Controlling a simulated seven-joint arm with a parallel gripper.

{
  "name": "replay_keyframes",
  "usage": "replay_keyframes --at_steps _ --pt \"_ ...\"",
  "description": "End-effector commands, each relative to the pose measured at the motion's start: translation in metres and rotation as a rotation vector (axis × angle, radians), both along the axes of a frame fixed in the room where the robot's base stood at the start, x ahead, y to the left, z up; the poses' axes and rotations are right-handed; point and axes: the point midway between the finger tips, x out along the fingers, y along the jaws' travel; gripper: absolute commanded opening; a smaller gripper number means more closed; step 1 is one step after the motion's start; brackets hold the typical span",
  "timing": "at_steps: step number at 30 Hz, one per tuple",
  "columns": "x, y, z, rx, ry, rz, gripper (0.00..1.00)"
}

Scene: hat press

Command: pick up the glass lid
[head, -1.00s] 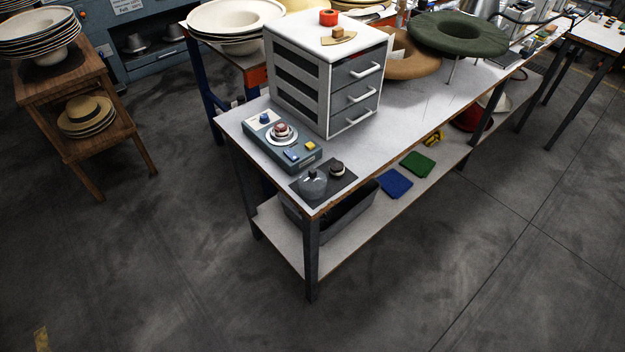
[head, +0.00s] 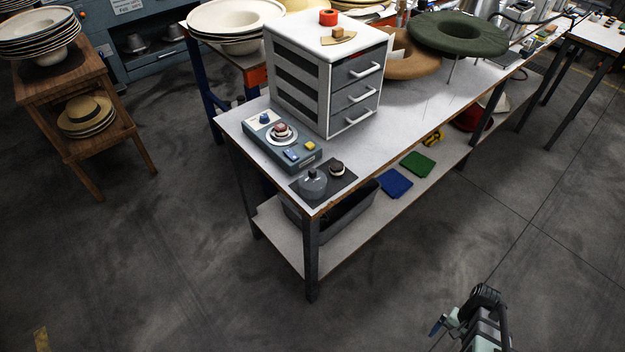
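A small grey, see-through dome with a knob on top, which looks like the glass lid (head: 313,184), sits on a dark mat (head: 341,184) at the near corner of the workbench. A small dark round piece with a pale band (head: 337,168) stands just behind it to the right, apart from it. My gripper (head: 444,324) shows at the bottom right, over the floor, well away from the bench and the lid. Its fingers are too small and turned to tell whether they are open.
A grey-blue control box (head: 282,146) with buttons and a small dish stands left of the mat. A white drawer cabinet (head: 322,88) rises behind. Blue (head: 395,183) and green (head: 418,165) cloths lie on the lower shelf.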

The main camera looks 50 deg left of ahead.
Motion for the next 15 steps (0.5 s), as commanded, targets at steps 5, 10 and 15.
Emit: replay_keyframes --at_steps 5,10,15 --pt "0.044 0.051 0.032 0.007 -0.05 0.033 1.0" --pt "0.075 0.101 0.069 0.016 -0.094 0.06 1.0" --pt "0.098 0.156 0.111 0.03 -0.137 0.087 1.0"
